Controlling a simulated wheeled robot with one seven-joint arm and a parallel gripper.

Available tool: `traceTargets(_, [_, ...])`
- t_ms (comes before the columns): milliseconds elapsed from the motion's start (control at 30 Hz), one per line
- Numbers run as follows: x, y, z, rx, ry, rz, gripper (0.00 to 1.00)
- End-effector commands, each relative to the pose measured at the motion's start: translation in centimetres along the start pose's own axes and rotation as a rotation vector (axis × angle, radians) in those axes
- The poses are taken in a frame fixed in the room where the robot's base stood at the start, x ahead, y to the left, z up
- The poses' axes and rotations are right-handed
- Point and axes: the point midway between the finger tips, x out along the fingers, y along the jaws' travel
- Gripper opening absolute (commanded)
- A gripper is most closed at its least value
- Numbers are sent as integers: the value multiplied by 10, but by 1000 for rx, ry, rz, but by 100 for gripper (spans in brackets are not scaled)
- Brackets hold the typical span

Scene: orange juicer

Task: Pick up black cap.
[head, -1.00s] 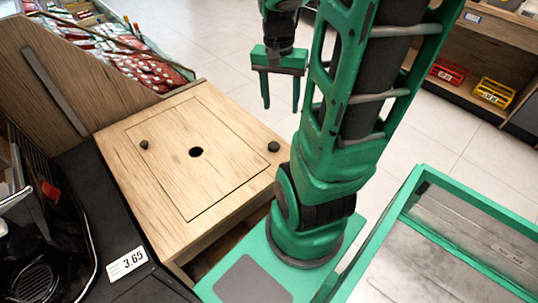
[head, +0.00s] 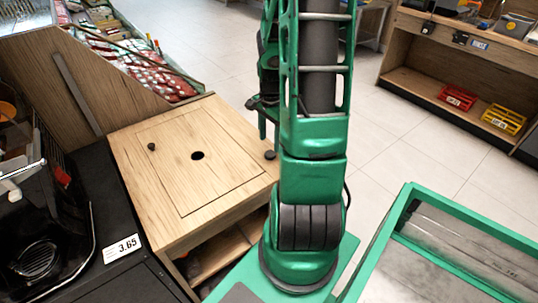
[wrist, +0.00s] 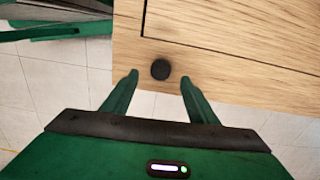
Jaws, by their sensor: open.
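A small round black cap (wrist: 160,69) sits on the wooden counter near its corner in the wrist view. It also shows at the right edge of the counter top in the head view (head: 270,155). My gripper (wrist: 160,84) is open and empty, its two green fingers spread on either side, with the cap just beyond and between the fingertips.
A black machine (head: 45,235) and a price tag (head: 121,249) stand to the left. My green tray frame is at the right. Floor beyond the counter is clear.

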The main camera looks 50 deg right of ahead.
Motion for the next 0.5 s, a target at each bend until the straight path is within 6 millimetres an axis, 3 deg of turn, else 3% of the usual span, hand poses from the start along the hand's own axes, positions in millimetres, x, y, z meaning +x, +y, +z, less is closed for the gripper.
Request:
traceTargets(233, [15, 0, -2, 2, -1, 1, 53])
traceTargets(500, [48, -1, -4, 2, -2, 2, 53])
